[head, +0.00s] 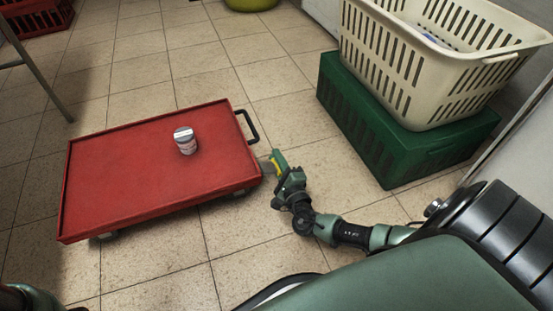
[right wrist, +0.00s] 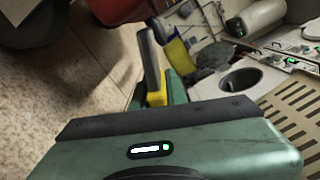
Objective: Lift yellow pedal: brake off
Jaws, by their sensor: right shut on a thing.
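A low red trolley (head: 115,175) with a flat deck stands on the tiled floor left of the middle in the head view. A small jar (head: 185,141) with a pale lid stands upright on it. My right gripper (head: 276,163) is at the trolley's right end, low beside the deck edge, shut on the yellow pedal (head: 281,157). Yellow also shows by the fingers in the right wrist view, where the pedal's outline is hard to make out. Whether the pedal is up or down cannot be told. My left gripper is out of view.
A black handle (head: 252,128) rises from the trolley's right end. A cream basket (head: 400,75) sits on a green crate (head: 365,120) at the right. A red crate (head: 38,20) and a metal leg (head: 45,80) are at the upper left. The floor behind the trolley is clear.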

